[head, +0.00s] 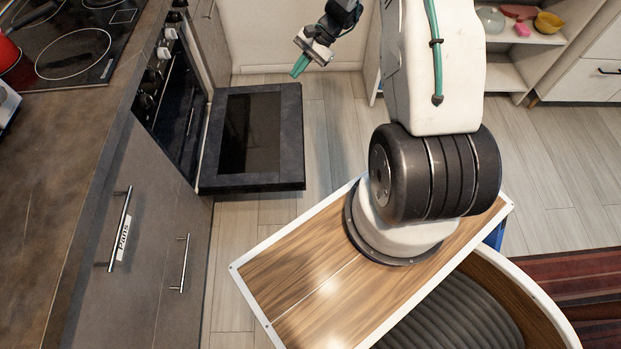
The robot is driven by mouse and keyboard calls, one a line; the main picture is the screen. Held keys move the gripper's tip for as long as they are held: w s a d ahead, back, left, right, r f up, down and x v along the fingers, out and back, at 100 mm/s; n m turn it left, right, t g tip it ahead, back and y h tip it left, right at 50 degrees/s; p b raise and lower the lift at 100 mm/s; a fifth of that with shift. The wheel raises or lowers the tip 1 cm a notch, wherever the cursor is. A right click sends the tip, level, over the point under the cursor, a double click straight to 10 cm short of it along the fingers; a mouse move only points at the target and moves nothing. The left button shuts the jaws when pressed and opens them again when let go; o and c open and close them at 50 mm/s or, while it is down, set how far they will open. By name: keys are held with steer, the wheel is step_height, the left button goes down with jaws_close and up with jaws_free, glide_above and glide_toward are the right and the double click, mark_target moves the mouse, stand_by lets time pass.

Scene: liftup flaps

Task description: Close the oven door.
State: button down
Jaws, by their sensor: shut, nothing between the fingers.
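The oven door (250,138) is dark with a glass pane. It hangs open, folded down and out to the right from the oven (172,95) in the left counter. My gripper (298,68) is above and beyond the door's far right corner in the picture, with its green fingers together and empty. It appears apart from the door, though its exact height is hard to judge. The oven's inside is mostly hidden from this angle.
A dark cooktop (75,42) with a red pot (8,52) is on the counter at upper left. Drawers with metal handles (120,230) are nearer than the oven. An open shelf (515,60) holds bowls at upper right. Wooden floor (325,130) is clear right of the door.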

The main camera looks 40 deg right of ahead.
steer(key=s+d+f+m+t, duration=0.1)
steer(key=s+d+f+m, duration=0.15)
steer(key=f, duration=0.85)
steer(key=s+d+f+m+t, duration=0.1)
steer(key=s+f+m, duration=0.2)
steer(key=f, duration=0.7)
steer(key=s+d+f+m+t, duration=0.1)
steer(key=s+d+f+m, duration=0.15)
steer(key=f, duration=0.85)
steer(key=s+a+f+m+t, duration=0.1)
steer(key=s+a+f+m, duration=0.3)
steer(key=s+f, duration=0.65)
steer(key=w+d+f+x, duration=0.1)
steer(key=d+x, duration=0.1)
steer(key=x, duration=1)
steer(key=shift+w+a+r, duration=0.1)
steer(key=shift+a+r, duration=0.05)
steer(key=shift+r, duration=0.8)
steer(key=shift+a+r, duration=0.15)
steer(key=shift+r, duration=0.8)
